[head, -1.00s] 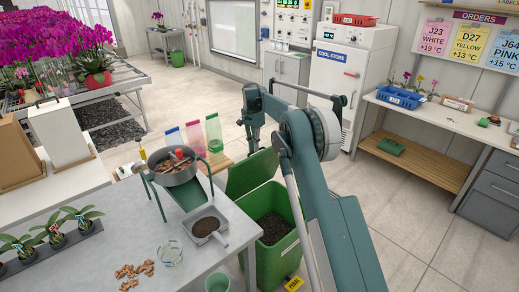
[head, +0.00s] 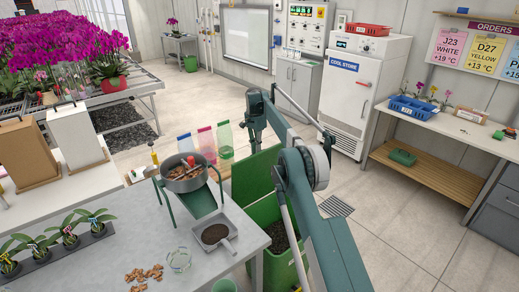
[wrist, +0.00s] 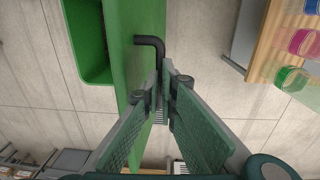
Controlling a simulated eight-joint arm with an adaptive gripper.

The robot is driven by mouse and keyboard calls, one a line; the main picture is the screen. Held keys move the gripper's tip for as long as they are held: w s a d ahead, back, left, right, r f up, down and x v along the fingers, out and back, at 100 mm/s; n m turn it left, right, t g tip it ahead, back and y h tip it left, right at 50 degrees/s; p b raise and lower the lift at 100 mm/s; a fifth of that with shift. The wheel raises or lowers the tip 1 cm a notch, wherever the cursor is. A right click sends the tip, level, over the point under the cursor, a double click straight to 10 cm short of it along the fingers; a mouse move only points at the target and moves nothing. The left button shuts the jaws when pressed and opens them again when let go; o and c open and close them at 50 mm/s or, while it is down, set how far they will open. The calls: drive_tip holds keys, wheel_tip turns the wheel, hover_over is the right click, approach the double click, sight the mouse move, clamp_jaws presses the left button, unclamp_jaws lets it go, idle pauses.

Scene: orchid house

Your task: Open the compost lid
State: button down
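The compost bin (head: 300,272) is green, with dark compost (head: 287,234) showing inside. Its green lid (head: 250,180) stands raised and steep at the bin's far side, so the bin is open. In the wrist view the lid (wrist: 139,80) runs down the middle, with a black bent handle (wrist: 149,41) at its edge. My gripper (wrist: 164,72) has its fingertips close together around the end of that handle. In the head view my gripper (head: 256,136) is just above the lid's top edge and looks small there. My arm hides part of the bin's right side.
A grey bench (head: 140,235) left of the bin holds a pot of bark (head: 184,174), a scoop tray (head: 215,234) and seedlings. Colored bottles (head: 205,140) stand behind it. A white cool store (head: 347,85) is beyond. Tiled floor to the right is open.

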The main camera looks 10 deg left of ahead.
drive_tip(key=shift+w+a+f, duration=0.1)
drive_tip(key=shift+a+f, duration=0.65)
drive_tip(key=shift+f, duration=0.35)
drive_tip(key=c, duration=2.7)
unclamp_jaws()
drive_tip(key=shift+a+f, duration=0.1)
drive_tip(key=shift+f, duration=0.1)
drive_tip(key=shift+o, duration=0.9)
drive_tip(key=shift+w+a+f, duration=0.25)
drive_tip(key=shift+w+f, duration=0.35)
drive_tip(key=shift+f, duration=0.2)
wheel_tip(320, 180, up, 8)
drive_tip(key=shift+w+d+r, duration=0.15)
drive_tip(key=shift+r, duration=0.15)
